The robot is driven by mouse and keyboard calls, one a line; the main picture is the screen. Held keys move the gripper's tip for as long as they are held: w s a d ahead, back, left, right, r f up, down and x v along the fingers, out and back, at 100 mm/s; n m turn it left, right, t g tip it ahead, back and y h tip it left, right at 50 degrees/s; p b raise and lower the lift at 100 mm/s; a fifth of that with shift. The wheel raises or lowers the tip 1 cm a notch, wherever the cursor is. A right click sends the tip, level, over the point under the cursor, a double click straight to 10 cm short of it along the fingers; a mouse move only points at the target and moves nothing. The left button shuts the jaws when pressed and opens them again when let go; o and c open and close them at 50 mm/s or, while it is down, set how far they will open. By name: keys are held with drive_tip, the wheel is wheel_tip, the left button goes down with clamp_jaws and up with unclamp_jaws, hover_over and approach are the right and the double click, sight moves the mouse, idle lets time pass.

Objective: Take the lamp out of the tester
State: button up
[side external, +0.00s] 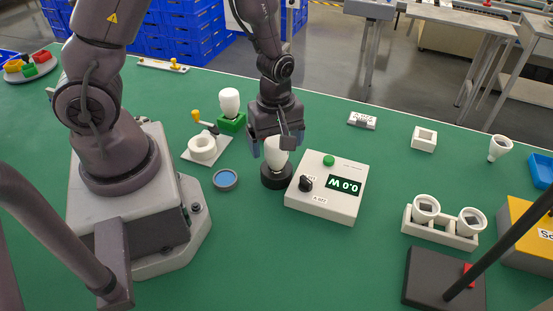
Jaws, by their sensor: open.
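A white lamp (277,157) stands upright in the black round socket (275,180) of the tester. The tester's white box (325,191) is just right of the socket, with a green button, a black knob and a display reading 0.0 W. My gripper (274,148) points down over the lamp, with its fingers open around or beside the lamp's upper part.
Another white lamp (229,102) stands in a green block (231,124) behind left. A white holder (440,230) with two lamps is at right, near a loose lamp (499,148) and a yellow box (530,235). A blue-topped disc (225,179) lies left of the socket. The front middle is clear.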

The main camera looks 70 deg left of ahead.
wheel_tip(320, 180, down, 4)
drive_tip(key=shift+w+f, duration=0.1)
drive_tip(key=shift+c, duration=0.2)
drive_tip(key=c, duration=1)
drive_tip(key=shift+r, duration=0.2)
drive_tip(key=shift+c, duration=0.2)
wheel_tip(320, 180, up, 14)
drive_tip(key=shift+r, duration=0.15)
idle(0.3)
